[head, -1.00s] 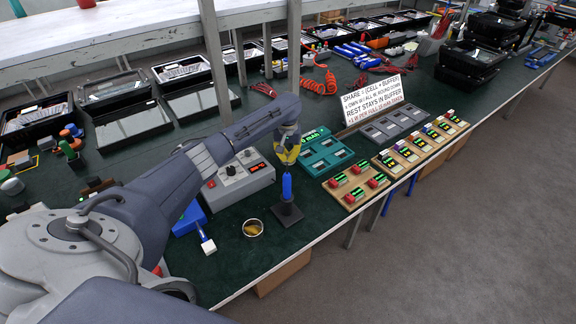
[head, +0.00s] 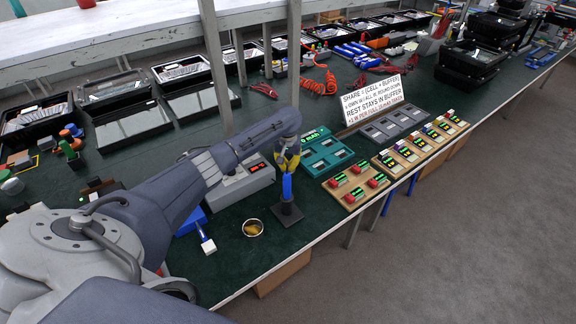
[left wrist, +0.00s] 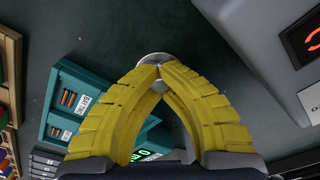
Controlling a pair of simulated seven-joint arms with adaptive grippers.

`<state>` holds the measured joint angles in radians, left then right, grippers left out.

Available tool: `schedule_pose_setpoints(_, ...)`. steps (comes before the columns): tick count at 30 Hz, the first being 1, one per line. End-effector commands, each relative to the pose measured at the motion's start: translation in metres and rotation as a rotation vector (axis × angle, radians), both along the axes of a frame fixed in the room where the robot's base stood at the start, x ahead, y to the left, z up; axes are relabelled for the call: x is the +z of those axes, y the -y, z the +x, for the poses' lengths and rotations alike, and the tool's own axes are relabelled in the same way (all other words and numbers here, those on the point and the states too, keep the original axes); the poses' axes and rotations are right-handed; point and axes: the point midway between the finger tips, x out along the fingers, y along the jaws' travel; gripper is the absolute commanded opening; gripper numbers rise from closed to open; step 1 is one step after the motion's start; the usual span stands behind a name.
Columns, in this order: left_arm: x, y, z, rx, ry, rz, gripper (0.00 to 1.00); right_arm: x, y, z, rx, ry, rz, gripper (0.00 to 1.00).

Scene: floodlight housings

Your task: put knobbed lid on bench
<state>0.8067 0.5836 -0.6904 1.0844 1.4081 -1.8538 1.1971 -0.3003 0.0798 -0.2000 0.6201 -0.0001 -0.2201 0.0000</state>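My left gripper (head: 288,171) has yellow fingers and points down over the near part of the green bench (head: 240,265). In the left wrist view its fingertips (left wrist: 159,68) come together on a small pale, round metallic piece, which looks like the knobbed lid (left wrist: 153,57). The fingers cover most of it. In the head view I cannot make the lid out. A blue upright piece on a dark square base (head: 288,212) overlaps the fingertips there. An open round tin (head: 253,228) with yellowish contents stands to the left. My right gripper is not in view.
A grey control box (head: 240,187) stands just left of the gripper and a teal tray (head: 327,153) just right. Wooden boards with coloured pieces (head: 357,187) lie further right. A blue tool with a white end (head: 207,245) lies left of the tin. Bare bench surrounds the tin.

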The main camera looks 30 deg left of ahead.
Motion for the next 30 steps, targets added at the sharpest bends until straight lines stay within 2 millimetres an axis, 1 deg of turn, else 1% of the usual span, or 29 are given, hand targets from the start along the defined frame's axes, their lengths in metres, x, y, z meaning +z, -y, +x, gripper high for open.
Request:
schedule_pose_setpoints(1,-0.001,0.0,0.0,0.0,0.0,0.0,0.01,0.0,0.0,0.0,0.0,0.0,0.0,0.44)
schedule_pose_setpoints(6,0.0,0.0,0.0,0.0,0.0,0.0,0.21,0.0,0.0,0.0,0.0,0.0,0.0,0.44)
schedule_pose_setpoints(8,0.0,0.0,0.0,0.0,0.0,0.0,0.27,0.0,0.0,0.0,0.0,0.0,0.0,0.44)
schedule_pose_setpoints(16,0.001,0.0,0.0,0.0,0.001,0.0,0.27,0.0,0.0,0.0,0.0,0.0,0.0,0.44)
schedule_pose_setpoints(20,0.009,0.0,0.0,0.0,0.003,0.0,0.27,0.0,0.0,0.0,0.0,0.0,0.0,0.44)
schedule_pose_setpoints(23,0.023,0.0,0.0,0.0,0.004,0.001,0.27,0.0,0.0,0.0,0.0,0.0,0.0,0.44)
schedule_pose_setpoints(30,0.067,0.001,-0.002,-0.002,0.005,0.002,0.27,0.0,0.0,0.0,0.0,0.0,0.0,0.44)
